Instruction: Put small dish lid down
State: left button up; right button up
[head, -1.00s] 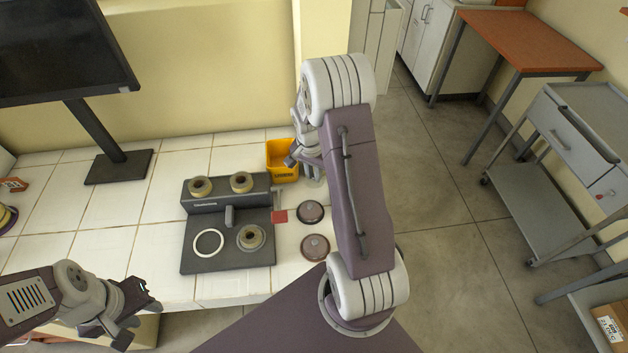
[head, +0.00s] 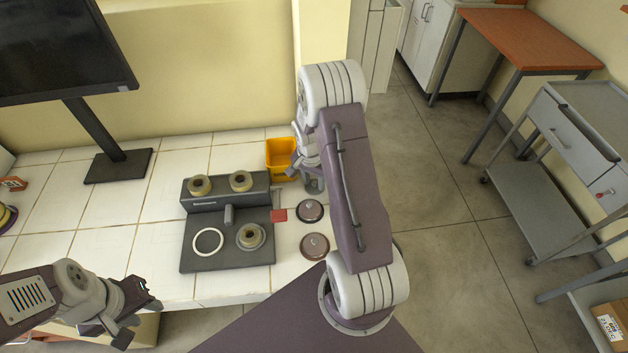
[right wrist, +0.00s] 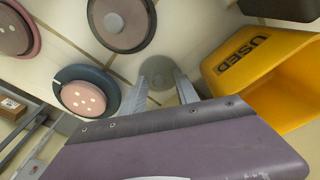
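A small grey, see-through round lid (right wrist: 158,72) fills the gap between the fingertips of my right gripper (right wrist: 160,78) in the right wrist view. The fingers touch its two sides, and it is close over the white tiled top. In the head view my right gripper (head: 314,184) is low at the right of the bench, behind the dark lidded dishes and partly hidden by my arm. My left gripper (head: 142,312) is open and empty at the bench's front edge.
Two dark round dishes (head: 311,211) (head: 314,246) stand near my right gripper. A blue-rimmed dish with a pink, white-dotted centre (right wrist: 87,95) shows in the right wrist view. A yellow USED bin (head: 281,160) and a dark device (head: 215,255) with beige rings are beside them.

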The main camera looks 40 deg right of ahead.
aim_at(312, 190)
jog(key=shift+r+p, duration=0.35)
jog(key=shift+r, duration=0.05)
notch_tip(312, 190, up, 12)
jog(key=a+f, duration=0.1)
jog(key=s+a+n+y, duration=0.1)
jog(key=s+a+n, duration=1.1)
jog(key=a, duration=0.3)
jog(key=shift+s+a+t, duration=0.3)
jog(key=shift+s+a, duration=0.05)
jog(key=shift+a, duration=0.05)
